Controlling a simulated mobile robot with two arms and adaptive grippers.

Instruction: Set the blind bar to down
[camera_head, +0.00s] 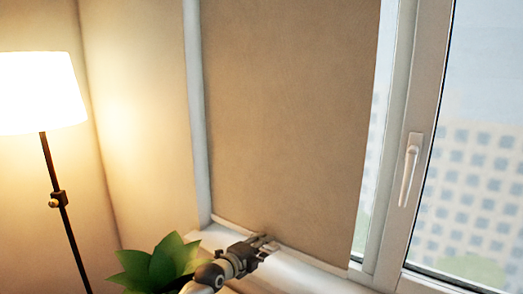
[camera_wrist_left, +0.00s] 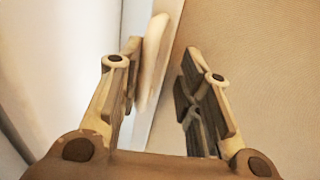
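The tan blind (camera_head: 290,120) hangs down over the left window pane, with its lower edge close to the sill. A pale bar (camera_head: 308,258) runs along its bottom edge. My left gripper (camera_head: 265,241) is at this lower edge, near the blind's left half. In the left wrist view the two fingers (camera_wrist_left: 163,55) are apart with nothing clearly held between them. The tan blind cloth (camera_wrist_left: 250,60) shows behind the right finger. A pale rounded piece (camera_wrist_left: 153,60) shows behind the left finger; I cannot tell whether it touches. My right gripper is out of view.
A lit floor lamp (camera_head: 40,95) stands at the left. A green plant (camera_head: 155,262) is beside my left arm, below the window. The right window has a white handle (camera_head: 410,170). The white sill (camera_head: 285,270) runs under the blind.

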